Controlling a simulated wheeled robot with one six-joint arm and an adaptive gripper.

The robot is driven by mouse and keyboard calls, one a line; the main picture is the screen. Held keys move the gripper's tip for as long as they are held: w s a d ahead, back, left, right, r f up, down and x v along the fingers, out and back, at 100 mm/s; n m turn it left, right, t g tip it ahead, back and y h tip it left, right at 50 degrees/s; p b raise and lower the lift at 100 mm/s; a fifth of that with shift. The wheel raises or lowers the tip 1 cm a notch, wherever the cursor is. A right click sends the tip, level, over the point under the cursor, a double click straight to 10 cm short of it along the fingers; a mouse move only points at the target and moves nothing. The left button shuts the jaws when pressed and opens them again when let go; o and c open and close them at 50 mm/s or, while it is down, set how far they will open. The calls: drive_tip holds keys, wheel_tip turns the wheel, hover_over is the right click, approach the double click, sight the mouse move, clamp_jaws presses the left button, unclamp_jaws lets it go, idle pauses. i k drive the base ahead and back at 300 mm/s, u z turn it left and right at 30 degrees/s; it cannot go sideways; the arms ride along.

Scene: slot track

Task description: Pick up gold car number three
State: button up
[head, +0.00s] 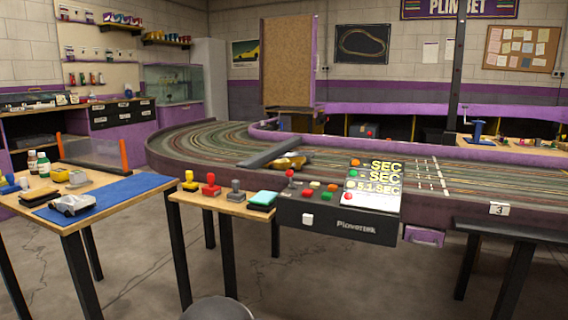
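A gold car (288,162) sits on the multi-lane slot track (205,140), near the middle of the picture. It is beside the right side of a grey bar (268,152) that lies across the lanes. The car is small in view, and I cannot read any number on it. Whether it touches the bar is unclear. My gripper is not in view.
A control console (340,215) with buttons and a timing display stands at the track's near edge. A workbench (120,207) has a blue mat and a silver car (72,203). Open floor (150,270) lies in front.

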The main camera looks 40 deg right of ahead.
sight(293, 163)
drive_tip(key=z, duration=0.6)
drive_tip(key=i, duration=0.85)
drive_tip(key=z, duration=0.8)
